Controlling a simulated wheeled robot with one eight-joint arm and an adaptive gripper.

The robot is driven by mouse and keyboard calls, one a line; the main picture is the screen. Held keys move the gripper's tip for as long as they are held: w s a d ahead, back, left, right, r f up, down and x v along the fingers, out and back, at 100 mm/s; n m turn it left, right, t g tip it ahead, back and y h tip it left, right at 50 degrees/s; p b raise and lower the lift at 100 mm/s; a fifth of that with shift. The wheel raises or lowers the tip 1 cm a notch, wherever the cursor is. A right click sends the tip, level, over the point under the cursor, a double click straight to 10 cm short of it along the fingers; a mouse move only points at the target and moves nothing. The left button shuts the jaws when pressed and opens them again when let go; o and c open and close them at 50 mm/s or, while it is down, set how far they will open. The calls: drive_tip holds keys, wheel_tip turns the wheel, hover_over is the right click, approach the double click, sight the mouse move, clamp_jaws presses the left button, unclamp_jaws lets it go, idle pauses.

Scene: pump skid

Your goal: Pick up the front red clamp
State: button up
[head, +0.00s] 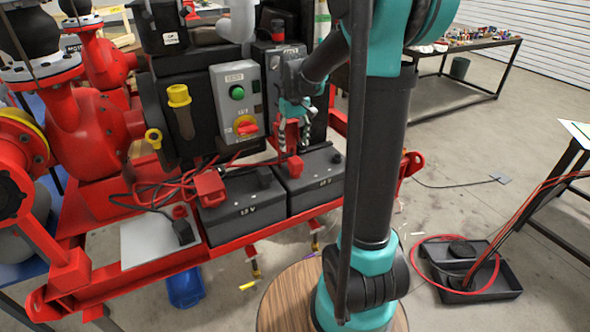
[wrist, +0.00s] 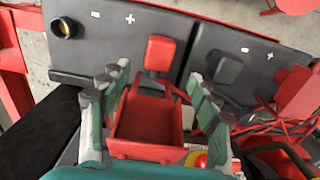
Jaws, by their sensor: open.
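A red clamp (wrist: 146,124) stands between the fingers of my gripper (wrist: 160,88) in the wrist view, its squarish body facing the camera. A smaller red block (wrist: 160,52) shows just beyond it on a dark battery top. In the head view my gripper (head: 293,142) points down over the right battery (head: 318,184), with a red piece (head: 294,166) at the battery's top just below the fingertips. The fingers are open on both sides of the clamp; I cannot tell if they touch it.
Red and black cables (head: 160,190) run loosely left of the batteries. A control box (head: 238,105) with a green button and red-yellow switch stands close behind. The red skid frame (head: 230,248) runs along the front. A black tray (head: 490,285) lies on the floor at right.

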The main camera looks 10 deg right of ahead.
sight(295, 159)
drive_tip(key=shift+s+d+f, duration=0.1)
drive_tip(key=shift+s+f, duration=0.05)
drive_tip(key=shift+f, duration=4.1)
clamp_jaws()
drive_tip(key=shift+r, duration=0.1)
wheel_tip(295, 159, up, 20)
